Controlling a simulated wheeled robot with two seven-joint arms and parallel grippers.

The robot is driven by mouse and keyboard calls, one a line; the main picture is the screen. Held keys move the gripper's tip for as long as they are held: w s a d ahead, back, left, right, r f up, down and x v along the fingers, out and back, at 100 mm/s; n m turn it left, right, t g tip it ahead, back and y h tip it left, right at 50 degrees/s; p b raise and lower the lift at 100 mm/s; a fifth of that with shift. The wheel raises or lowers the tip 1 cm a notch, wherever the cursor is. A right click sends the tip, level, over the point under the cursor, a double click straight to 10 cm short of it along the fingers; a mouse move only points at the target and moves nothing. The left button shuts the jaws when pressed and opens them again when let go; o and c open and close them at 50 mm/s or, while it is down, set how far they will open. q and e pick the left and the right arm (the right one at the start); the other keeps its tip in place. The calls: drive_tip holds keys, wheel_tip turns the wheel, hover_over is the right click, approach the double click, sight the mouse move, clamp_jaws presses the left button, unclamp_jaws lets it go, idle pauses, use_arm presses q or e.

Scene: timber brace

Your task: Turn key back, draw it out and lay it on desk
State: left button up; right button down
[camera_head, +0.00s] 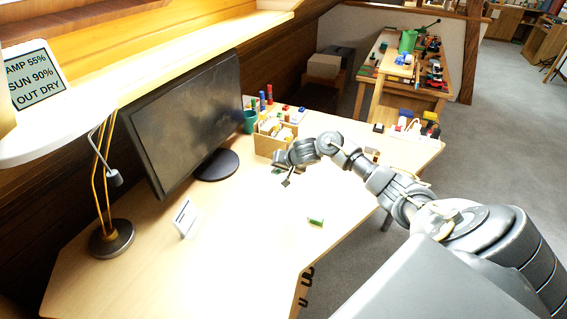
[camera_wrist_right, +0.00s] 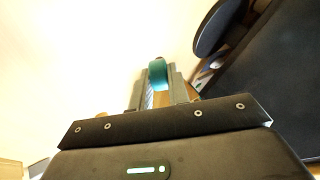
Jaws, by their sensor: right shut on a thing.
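My right gripper (camera_head: 284,180) is over the back part of the desk (camera_head: 250,235), just in front of the wooden box. In the right wrist view my right gripper (camera_wrist_right: 160,88) is shut, with a teal rounded piece (camera_wrist_right: 157,72) between its fingertips. I take this piece to be the key's head. The key's shaft and any lock are too small or hidden to make out. In the head view the key cannot be told apart from the dark fingertips. My left gripper is in neither view.
A monitor (camera_head: 190,110) stands left of my right gripper. A wooden box (camera_head: 262,144) with small items and a teal cup (camera_head: 249,121) stand behind it. A small green-topped block (camera_head: 316,221), a white card (camera_head: 185,217) and a lamp (camera_head: 111,238) are on the desk. The front middle is clear.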

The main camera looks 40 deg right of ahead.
drive_tip(key=shift+s+d+r, duration=0.1)
drive_tip(key=shift+d+r, duration=0.05)
drive_tip(key=shift+d, duration=0.75)
drive_tip(key=b, duration=0.2)
hover_over(284, 191)
drive_tip(key=shift+f, duration=3.55)
drive_tip(key=c, duration=1.3)
unclamp_jaws()
drive_tip(key=shift+o, duration=0.2)
